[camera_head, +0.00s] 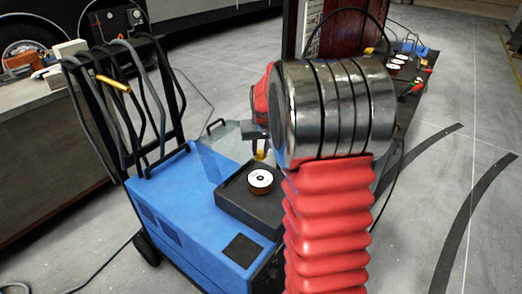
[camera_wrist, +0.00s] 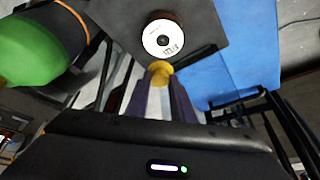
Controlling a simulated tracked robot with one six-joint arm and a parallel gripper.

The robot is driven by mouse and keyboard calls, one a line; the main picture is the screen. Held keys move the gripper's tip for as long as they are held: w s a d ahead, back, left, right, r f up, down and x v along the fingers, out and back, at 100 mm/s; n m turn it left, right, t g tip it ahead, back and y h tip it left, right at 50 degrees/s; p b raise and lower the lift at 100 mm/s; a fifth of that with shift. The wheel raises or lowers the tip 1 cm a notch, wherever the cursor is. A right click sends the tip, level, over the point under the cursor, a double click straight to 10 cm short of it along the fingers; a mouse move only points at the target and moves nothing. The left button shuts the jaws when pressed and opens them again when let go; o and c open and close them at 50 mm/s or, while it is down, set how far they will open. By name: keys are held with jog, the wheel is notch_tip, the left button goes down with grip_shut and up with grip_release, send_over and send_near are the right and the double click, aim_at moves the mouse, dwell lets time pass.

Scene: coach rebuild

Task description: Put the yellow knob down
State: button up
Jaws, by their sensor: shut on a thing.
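The yellow knob (camera_wrist: 160,68) is between the fingertips of my gripper (camera_wrist: 160,82) in the wrist view. My gripper is shut on it. In the head view a bit of the yellow knob (camera_head: 261,154) shows under my gripper (camera_head: 260,145), partly hidden by my arm. It appears above the far part of a black tray (camera_head: 236,200) on a blue machine (camera_head: 180,190). I cannot tell its exact height. In the wrist view the black tray (camera_wrist: 205,22) lies beyond the knob.
A round disc with a white label (camera_head: 260,180) sits on the black tray; it also shows in the wrist view (camera_wrist: 163,37). Dark upright bars with hanging cables (camera_head: 125,105) stand at the machine's left end. A green object (camera_wrist: 35,45) is at the wrist view's upper left.

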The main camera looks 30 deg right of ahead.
jog(key=a+f+n+y, duration=0.1)
jog(key=a+f+n, duration=0.1)
jog(key=a, duration=1.1)
jog(key=a+f+n+y, duration=0.1)
jog(key=a+f+n, duration=0.2)
jog(key=a, duration=1.1)
jog(key=shift+s+a+f, duration=0.2)
jog(key=shift+a+f, duration=0.05)
jog(key=shift+f, duration=0.6)
jog(key=shift+s, duration=0.15)
